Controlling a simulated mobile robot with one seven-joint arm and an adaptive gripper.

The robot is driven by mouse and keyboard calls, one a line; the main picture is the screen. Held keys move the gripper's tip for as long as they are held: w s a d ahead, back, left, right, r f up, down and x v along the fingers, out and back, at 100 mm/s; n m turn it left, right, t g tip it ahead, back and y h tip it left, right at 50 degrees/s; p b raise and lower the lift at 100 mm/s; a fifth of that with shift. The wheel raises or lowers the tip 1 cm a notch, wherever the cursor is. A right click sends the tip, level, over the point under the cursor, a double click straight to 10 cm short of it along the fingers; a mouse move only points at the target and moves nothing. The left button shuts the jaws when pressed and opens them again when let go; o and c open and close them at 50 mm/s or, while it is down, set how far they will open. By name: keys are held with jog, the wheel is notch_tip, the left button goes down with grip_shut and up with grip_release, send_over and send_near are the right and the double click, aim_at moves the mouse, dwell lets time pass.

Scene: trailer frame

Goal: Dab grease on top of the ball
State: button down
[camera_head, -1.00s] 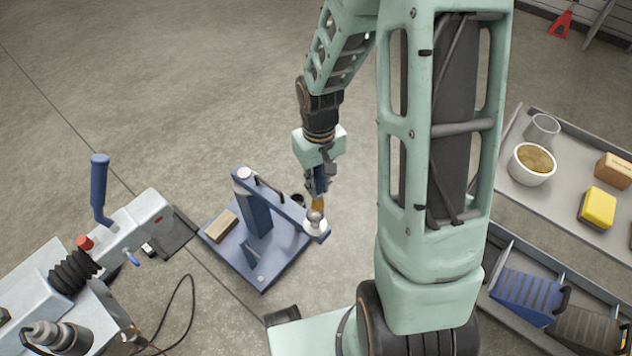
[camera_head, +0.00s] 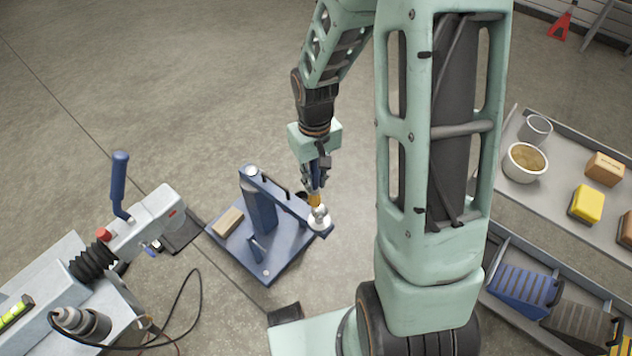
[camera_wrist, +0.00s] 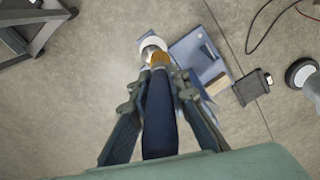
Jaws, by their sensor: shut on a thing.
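The ball (camera_head: 320,213) is a shiny metal hitch ball on a pale round base at the near right end of the blue stand (camera_head: 262,203). My gripper (camera_head: 316,180) is shut on a brush with a blue handle (camera_wrist: 158,125) and orange-brown bristles (camera_head: 314,200). The brush points down, with its bristles at the upper left side of the ball in the head view. In the wrist view the bristles (camera_wrist: 159,60) overlap the ball's lower edge (camera_wrist: 152,47). I cannot tell whether they touch the ball, or whether grease is on either.
A white tub of brownish grease (camera_head: 524,163), a grey cup (camera_head: 536,129) and a yellow sponge-like block (camera_head: 586,203) stand on a shelf at right. The trailer coupler (camera_head: 155,212) with a blue lever is at left. Open concrete floor lies behind the stand.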

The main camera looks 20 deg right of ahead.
aim_at(314, 170)
jog(key=shift+r+p, duration=1.25)
jog(key=shift+r, duration=0.65)
